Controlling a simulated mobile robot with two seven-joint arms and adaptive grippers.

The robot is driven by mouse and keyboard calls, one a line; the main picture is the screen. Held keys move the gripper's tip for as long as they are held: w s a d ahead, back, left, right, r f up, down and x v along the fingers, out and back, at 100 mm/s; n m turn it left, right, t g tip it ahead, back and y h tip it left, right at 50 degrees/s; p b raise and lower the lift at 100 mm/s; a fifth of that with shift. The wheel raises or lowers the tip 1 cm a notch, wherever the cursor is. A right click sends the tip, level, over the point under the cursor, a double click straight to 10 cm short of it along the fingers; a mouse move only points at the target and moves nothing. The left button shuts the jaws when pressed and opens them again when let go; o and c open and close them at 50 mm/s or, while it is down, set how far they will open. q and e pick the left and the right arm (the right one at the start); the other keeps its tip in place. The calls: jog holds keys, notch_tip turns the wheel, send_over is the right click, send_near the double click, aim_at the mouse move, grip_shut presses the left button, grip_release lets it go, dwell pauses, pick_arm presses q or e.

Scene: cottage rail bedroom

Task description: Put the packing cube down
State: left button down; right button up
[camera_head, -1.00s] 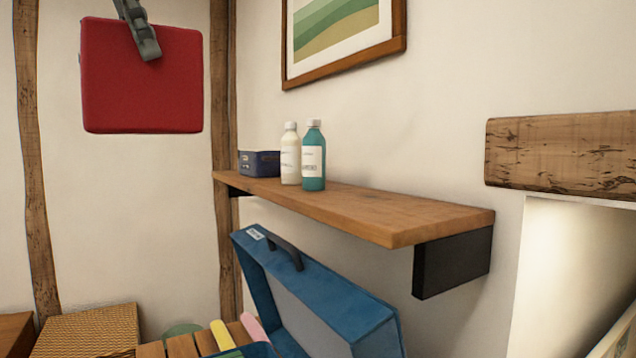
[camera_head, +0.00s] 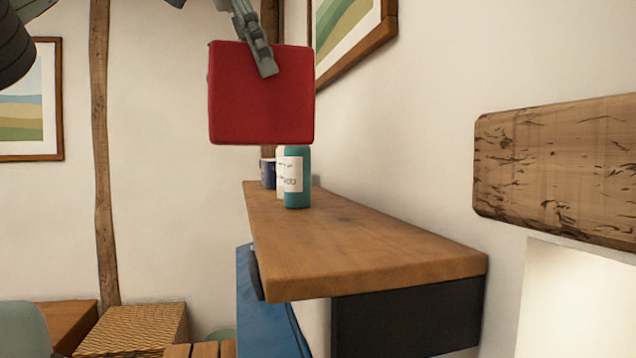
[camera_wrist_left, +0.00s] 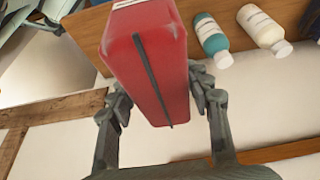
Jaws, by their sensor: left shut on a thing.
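The packing cube (camera_head: 262,100) is a red soft-looking box with a dark zip line. My left gripper (camera_head: 262,62) is shut on it and holds it up in the air. In the head view the cube overlaps the tops of the bottles on the wooden shelf (camera_head: 370,240). The left wrist view shows the cube (camera_wrist_left: 150,60) between the two fingers of my left gripper (camera_wrist_left: 160,95), with the shelf (camera_wrist_left: 85,35) beyond it.
A teal bottle (camera_head: 297,185), a white bottle (camera_head: 279,170) and a dark blue box (camera_head: 267,172) stand at the shelf's far end. The shelf's near part is clear. A blue case (camera_head: 262,320) is below. A woven box (camera_head: 135,328) is at lower left.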

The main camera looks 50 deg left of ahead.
pick_arm(q)
jog(key=w+d+f, duration=0.3)
jog(key=d+f, duration=0.7)
jog(key=shift+w+d+f, duration=0.2)
jog(key=shift+d+f, duration=0.15)
jog(key=c, duration=0.7)
grip_release()
jog(key=shift+f, duration=0.15)
jog(key=v, duration=1.2)
